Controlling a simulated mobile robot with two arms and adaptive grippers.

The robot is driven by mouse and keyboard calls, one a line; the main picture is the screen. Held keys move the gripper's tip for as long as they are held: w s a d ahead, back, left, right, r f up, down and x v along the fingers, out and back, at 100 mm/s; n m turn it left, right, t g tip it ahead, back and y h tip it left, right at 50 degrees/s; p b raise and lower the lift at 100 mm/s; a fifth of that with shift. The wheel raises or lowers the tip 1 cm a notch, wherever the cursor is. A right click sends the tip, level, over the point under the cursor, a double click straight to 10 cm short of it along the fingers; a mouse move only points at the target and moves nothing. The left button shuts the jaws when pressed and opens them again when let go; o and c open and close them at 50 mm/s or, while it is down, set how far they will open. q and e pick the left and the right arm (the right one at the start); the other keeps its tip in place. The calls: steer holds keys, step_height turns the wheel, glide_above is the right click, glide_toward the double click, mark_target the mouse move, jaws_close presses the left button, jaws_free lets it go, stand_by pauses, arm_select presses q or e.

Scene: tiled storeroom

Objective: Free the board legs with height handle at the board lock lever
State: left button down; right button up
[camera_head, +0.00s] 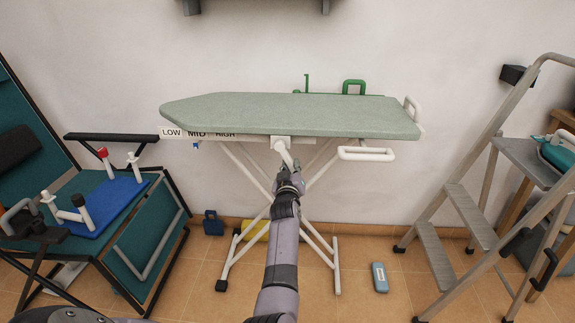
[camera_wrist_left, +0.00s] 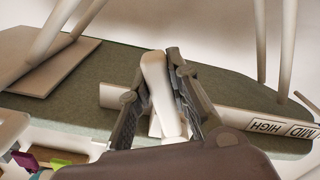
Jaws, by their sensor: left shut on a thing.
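The ironing board (camera_head: 290,112) has a pale green top and stands upright on crossed white board legs (camera_head: 318,240). A white lever (camera_head: 284,152), apparently the board lock lever, hangs from a white bracket under the board's front edge. My left gripper (camera_head: 290,174) is shut on this lever from below. In the left wrist view the lever (camera_wrist_left: 158,85) lies between the two dark fingers (camera_wrist_left: 157,100). A white label strip (camera_head: 198,133) reading LOW, MID and HIGH runs under the board's left part. A white loop handle (camera_head: 366,154) sits under its right part. My right gripper is out of view.
A teal rack (camera_head: 145,225) with a blue board and white pegs stands at left. A grey stepladder (camera_head: 470,215) stands at right. A grey-blue box (camera_head: 379,277) lies on the tiles right of the legs. A yellow thing (camera_head: 256,230) lies behind the legs.

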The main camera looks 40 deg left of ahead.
arm_select(q)
steer(key=shift+w+d+r+n, duration=0.15)
steer(key=shift+d+n, duration=0.1)
steer(key=shift+n, duration=0.15)
steer(key=c, duration=1.5)
jaws_free()
